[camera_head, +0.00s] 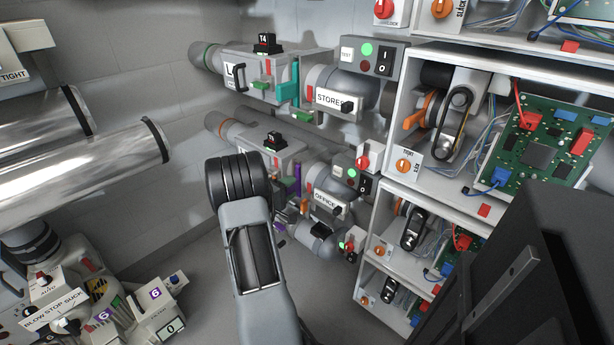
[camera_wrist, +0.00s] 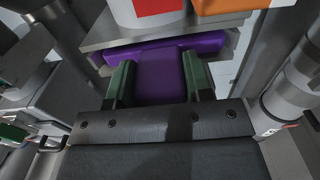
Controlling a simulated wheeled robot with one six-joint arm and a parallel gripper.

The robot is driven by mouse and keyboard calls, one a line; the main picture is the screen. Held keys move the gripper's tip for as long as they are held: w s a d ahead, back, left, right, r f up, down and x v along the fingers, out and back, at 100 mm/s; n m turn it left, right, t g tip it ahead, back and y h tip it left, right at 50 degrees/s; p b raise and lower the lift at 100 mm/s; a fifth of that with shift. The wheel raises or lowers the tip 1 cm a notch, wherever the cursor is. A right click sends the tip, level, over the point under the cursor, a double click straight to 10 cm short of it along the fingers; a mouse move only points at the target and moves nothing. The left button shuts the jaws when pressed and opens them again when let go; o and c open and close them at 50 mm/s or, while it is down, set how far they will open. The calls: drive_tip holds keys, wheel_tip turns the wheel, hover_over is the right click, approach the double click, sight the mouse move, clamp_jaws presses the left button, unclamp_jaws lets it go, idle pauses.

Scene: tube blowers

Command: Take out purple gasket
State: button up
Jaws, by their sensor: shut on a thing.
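The purple gasket (camera_wrist: 160,78) fills the upper middle of the wrist view, a flat plate with a wider top edge. My gripper (camera_wrist: 158,82) has its two green fingers on either side of the gasket's middle part and is shut on it. The gasket's upper part sits beneath a grey metal plate, and I cannot tell how far it is in its slot. In the head view a narrow purple strip of the gasket (camera_head: 297,178) shows in the OFFICE blower line (camera_head: 270,152). My gripper is hidden there behind my arm.
The STORE line (camera_head: 265,78) with a teal gasket (camera_head: 295,82) runs above. Control boxes stand to the right, beside open shelves (camera_head: 455,190) with circuit boards and wires.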

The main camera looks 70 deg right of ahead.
drive_tip(key=shift+w+a+p, duration=0.2)
drive_tip(key=shift+a+p, duration=0.2)
drive_tip(key=shift+a, duration=0.1)
drive_tip(key=shift+p+v, duration=0.5)
drive_tip(key=shift+v, duration=0.3)
drive_tip(key=shift+a, duration=0.25)
drive_tip(key=p+v, duration=0.3)
drive_tip(key=v, duration=0.5)
idle(0.6)
drive_tip(key=shift+w, duration=0.1)
drive_tip(key=p+v, duration=0.2)
drive_tip(key=v, duration=0.5)
drive_tip(key=shift+a, duration=0.35)
idle(0.5)
drive_tip(key=shift+w, duration=0.15)
